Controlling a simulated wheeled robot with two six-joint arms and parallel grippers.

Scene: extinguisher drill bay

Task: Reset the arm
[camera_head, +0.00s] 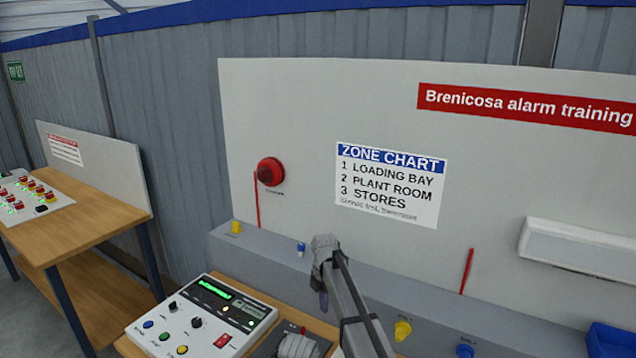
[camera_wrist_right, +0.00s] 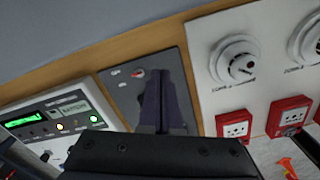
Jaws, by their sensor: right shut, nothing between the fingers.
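My right gripper (camera_head: 323,298) hangs from my grey arm in the middle of the head view, above the bench and in front of the grey ledge. Its dark fingers (camera_wrist_right: 162,100) are closed together in the wrist view, with nothing between them. There they overlap a dark plate (camera_wrist_right: 125,95) with a small red-and-white knob (camera_wrist_right: 138,73); I cannot tell whether they touch it. The white alarm panel (camera_head: 205,322) is left of the gripper, with a green lit display (camera_head: 215,290), amber and green lights, coloured buttons and a red key. My left gripper is not in view.
A white board with detectors (camera_wrist_right: 237,60) and red call points (camera_wrist_right: 235,124) lies right of the plate in the wrist view. A red bell (camera_head: 270,171) and zone chart (camera_head: 390,186) are on the back board. Coloured pegs stand along the ledge (camera_head: 270,250). Another bench (camera_head: 95,215) stands left.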

